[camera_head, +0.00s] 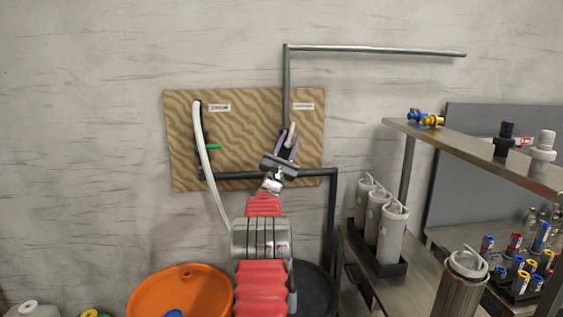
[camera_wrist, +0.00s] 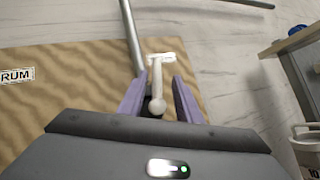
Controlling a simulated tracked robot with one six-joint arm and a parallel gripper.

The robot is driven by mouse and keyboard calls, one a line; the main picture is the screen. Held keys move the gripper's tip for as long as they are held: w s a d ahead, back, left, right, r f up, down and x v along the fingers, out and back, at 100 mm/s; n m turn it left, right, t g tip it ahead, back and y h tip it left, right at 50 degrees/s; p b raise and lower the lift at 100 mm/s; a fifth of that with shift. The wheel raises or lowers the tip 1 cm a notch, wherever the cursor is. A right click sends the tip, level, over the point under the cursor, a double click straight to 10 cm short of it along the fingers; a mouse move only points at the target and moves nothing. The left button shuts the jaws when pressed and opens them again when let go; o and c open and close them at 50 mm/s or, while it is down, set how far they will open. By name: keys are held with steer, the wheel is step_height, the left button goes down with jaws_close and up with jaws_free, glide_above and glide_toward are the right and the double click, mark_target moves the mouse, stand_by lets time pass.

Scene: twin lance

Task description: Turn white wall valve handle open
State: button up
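The white valve handle (camera_head: 291,132) is on a grey pipe (camera_head: 286,85) at the right side of a brown wavy-patterned wall board (camera_head: 240,112). In the wrist view the white handle (camera_wrist: 157,84) is a slim bar with a round knob at its near end, pointing roughly up the picture. My gripper (camera_head: 287,146) is at the handle. Its two purple fingers in the wrist view (camera_wrist: 158,78) stand apart on either side of the handle, with gaps visible on both sides. Contact is not visible. The valve body is mostly hidden behind the fingers and handle.
A green-handled valve (camera_head: 213,147) and a white hose (camera_head: 205,150) are on the board's left. An orange drum (camera_head: 180,290) and a dark drum (camera_head: 316,290) stand below. A shelf (camera_head: 470,149) with fittings and grey canisters (camera_head: 392,235) are at the right.

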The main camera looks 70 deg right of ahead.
steer(key=v, duration=0.8)
steer(key=shift+a+f, duration=0.2)
steer(key=shift+f, duration=0.1)
steer(key=shift+c, duration=0.3)
